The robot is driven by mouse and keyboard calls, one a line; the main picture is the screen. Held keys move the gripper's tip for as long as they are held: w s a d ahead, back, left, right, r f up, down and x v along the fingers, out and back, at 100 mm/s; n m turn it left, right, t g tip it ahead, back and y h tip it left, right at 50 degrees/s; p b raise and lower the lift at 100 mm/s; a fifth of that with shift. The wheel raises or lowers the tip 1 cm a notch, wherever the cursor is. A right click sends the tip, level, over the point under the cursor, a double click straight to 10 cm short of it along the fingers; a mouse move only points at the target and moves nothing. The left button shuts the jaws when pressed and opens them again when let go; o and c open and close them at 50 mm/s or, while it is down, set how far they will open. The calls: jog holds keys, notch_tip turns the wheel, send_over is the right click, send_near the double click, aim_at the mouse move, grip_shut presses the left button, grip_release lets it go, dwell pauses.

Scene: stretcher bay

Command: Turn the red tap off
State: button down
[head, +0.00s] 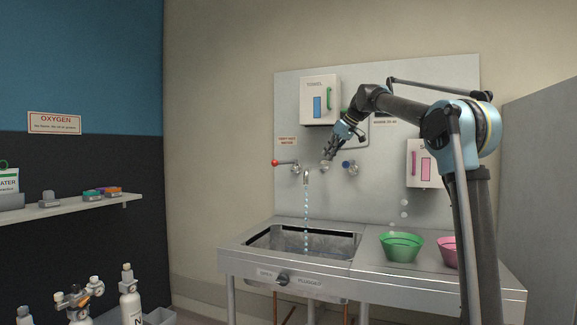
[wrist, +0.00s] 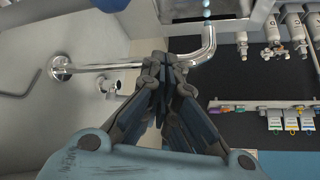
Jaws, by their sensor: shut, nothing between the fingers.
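The red tap (head: 285,164) is on the wall panel left of the spout, its lever sticking out to the left with a red ball at the end. Water (head: 306,215) runs from the chrome spout (head: 306,178) into the sink (head: 262,241). My gripper (head: 327,154) is shut and empty, in front of the panel, to the right of the red tap and above the spout. In the wrist view the closed fingers (wrist: 160,60) are beside the chrome spout (wrist: 208,45) in the picture; the red lever does not show there.
A blue tap (head: 347,166) is right of the spout, close to my gripper. A towel dispenser (head: 320,100) hangs above. A green bowl (head: 401,246) and a pink bowl (head: 448,251) stand on the counter at the right. A shelf (head: 75,200) is on the left wall.

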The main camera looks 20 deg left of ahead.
aim_at(287, 161)
jog(key=w+a+r+n+y, duration=0.1)
jog(key=w+a, duration=0.1)
jog(key=a, duration=0.5)
jog(key=w+a+r+n, duration=0.1)
jog(key=w+a, duration=0.2)
jog(key=a, duration=0.4)
jog(key=shift+w+r+n+y, duration=0.2)
jog(key=shift+r+n+y, duration=0.1)
jog(key=shift+r+y, duration=0.1)
jog(key=shift+f, duration=0.1)
jog(key=x, duration=1)
jog(key=shift+s, duration=0.2)
